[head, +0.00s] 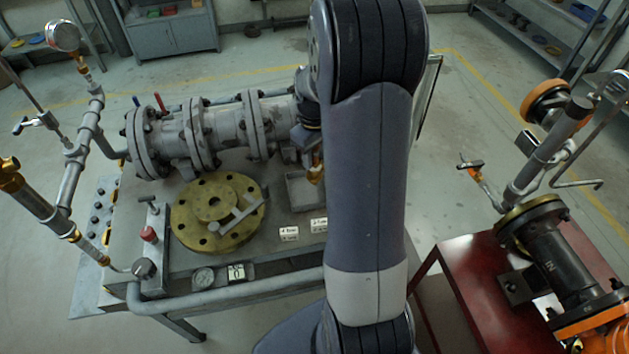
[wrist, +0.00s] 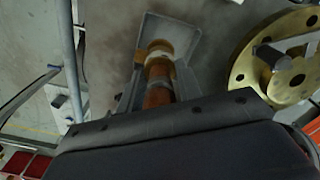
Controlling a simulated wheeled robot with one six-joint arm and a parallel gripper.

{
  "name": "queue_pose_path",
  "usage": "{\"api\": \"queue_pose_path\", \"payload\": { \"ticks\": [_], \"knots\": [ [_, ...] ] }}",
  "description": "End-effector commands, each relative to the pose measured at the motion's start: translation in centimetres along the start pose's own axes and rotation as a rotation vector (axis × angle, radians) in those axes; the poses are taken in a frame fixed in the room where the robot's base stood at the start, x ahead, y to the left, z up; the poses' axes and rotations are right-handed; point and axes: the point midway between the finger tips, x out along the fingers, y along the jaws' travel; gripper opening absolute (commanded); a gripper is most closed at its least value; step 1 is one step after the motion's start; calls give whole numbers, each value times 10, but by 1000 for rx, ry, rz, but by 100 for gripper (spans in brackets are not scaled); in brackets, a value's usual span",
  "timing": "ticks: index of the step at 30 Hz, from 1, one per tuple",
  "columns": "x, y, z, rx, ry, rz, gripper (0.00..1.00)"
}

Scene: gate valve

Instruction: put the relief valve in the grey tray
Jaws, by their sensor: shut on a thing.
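The relief valve (wrist: 158,72), a brass and copper-coloured fitting, is held between the fingers of my gripper (wrist: 157,85) in the wrist view. In the head view only a small brass part of the valve (head: 316,174) shows beside my arm. The grey tray (head: 294,190) lies on the bench, partly hidden behind my arm. In the wrist view the tray (wrist: 185,33) appears behind the valve, with the valve in line with it. I cannot tell whether the valve touches the tray floor.
A brass flange (head: 190,215) with a grey tool on it lies left of the tray. A large grey pipe with flanges (head: 220,130) runs along the back of the bench. Small white labels (head: 289,233) lie in front of the tray. A red stand (head: 470,270) is at the right.

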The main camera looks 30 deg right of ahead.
Motion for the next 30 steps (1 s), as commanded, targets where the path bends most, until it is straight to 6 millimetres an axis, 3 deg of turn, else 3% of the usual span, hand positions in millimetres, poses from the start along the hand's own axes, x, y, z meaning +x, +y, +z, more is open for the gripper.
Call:
{"api": "queue_pose_path", "payload": {
  "ticks": [3, 16, 29, 30],
  "knots": [
    [20, 0, 0, 0, -3, -2, 0],
    [66, 0, 0, -1, -1, -1, 0],
    [75, 0, 0, -1, 1, 1, 0],
    [76, 0, 0, -1, 0, 0, 34]
  ]
}}
